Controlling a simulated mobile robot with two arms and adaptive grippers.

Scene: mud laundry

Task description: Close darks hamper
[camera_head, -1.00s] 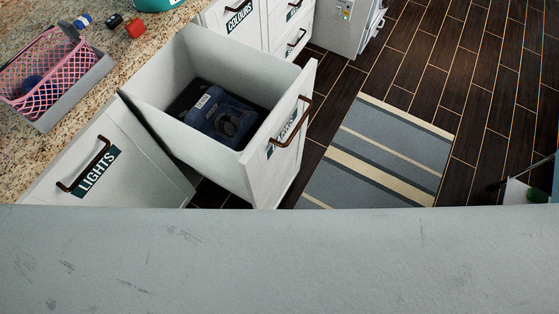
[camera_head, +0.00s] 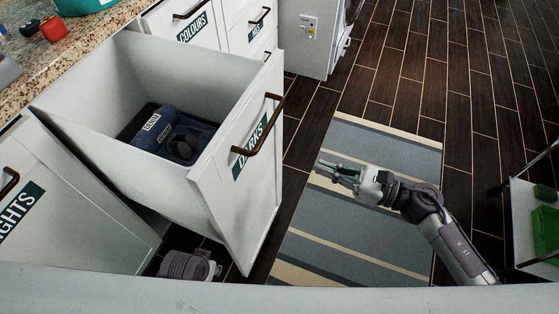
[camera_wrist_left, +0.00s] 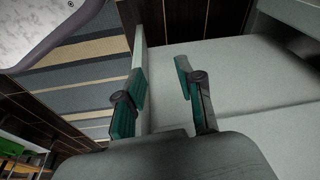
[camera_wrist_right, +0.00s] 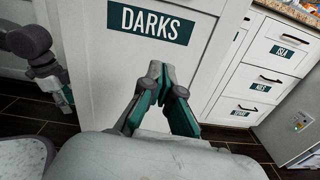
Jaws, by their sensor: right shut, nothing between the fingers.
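The darks hamper (camera_head: 225,175) is a white pull-out bin that stands open, with dark folded clothes (camera_head: 175,135) inside. Its front has a dark bar handle (camera_head: 262,125) and a DARKS label, which also shows in the right wrist view (camera_wrist_right: 148,22). My right gripper (camera_head: 338,172) is shut and empty, over the striped rug and apart from the hamper front. Its fingertips (camera_wrist_right: 163,72) meet below the label in the right wrist view. My left gripper (camera_wrist_left: 160,80) is open and empty beside pale panels in its wrist view. Its fingers are hidden in the head view.
The LIGHTS hamper (camera_head: 75,205) is beside the open one, under the granite counter (camera_head: 75,50). The COLOURS drawer (camera_head: 185,20) is behind. The striped rug (camera_head: 385,150) lies before the hamper front. A small rack with a green box (camera_head: 545,232) stands at the right.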

